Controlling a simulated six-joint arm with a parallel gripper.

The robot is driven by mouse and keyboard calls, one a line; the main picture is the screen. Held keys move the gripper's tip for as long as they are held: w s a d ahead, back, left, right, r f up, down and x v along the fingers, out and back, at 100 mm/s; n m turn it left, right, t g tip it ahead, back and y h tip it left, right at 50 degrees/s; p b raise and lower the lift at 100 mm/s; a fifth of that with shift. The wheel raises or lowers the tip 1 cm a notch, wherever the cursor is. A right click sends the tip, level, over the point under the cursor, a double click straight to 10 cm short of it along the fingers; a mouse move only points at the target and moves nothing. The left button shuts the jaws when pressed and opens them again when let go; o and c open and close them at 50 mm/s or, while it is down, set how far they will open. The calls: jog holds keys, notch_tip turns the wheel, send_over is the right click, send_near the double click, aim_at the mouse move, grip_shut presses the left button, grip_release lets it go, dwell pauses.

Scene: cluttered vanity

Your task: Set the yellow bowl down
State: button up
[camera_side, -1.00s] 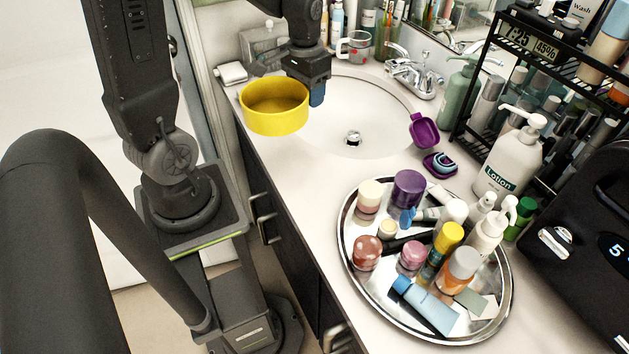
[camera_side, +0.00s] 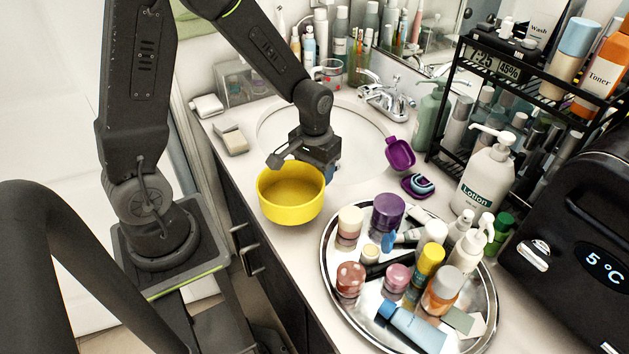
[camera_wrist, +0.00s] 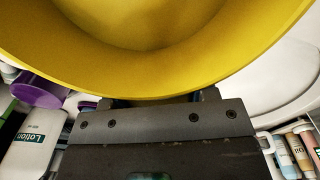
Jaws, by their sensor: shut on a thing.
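The yellow bowl (camera_side: 291,203) is upright in the side view, over the near edge of the counter between the sink and the round tray. My gripper (camera_side: 324,172) is at its right rear side, shut on its wall. The bowl (camera_wrist: 160,75) fills the upper part of the wrist view, with my gripper (camera_wrist: 160,98) against its rim. The fingertips are mostly hidden by the bowl. I cannot tell whether the bowl's base touches the counter.
The round silver tray (camera_side: 333,290) full of bottles and jars stands close to the bowl's right. The white sink (camera_side: 275,132) is behind it. A purple open case (camera_side: 400,153) lies to the right. A soap bar (camera_side: 232,139) lies at the back left.

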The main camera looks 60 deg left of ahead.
aim_at(301, 195)
jog(key=shift+f, duration=1.75)
jog(key=o, duration=1.1)
jog(key=shift+f, duration=0.1)
notch_tip(301, 195, up, 12)
jog(key=shift+s+r, duration=0.1)
jog(key=shift+r, duration=0.05)
jog(key=shift+s+d+r+m+t, duration=0.75)
jog(key=shift+s+d+r+t, duration=0.2)
jog(key=shift+s+r, duration=1)
jog(key=shift+s+d+r+m+t, duration=0.9)
jog(key=shift+s+r, duration=0.8)
jog(key=shift+s, duration=0.4)
jog(key=shift+s+d+r+m+t, duration=0.65)
jog(key=shift+s+d+r+t, duration=0.3)
jog(key=shift+s+r, duration=1)
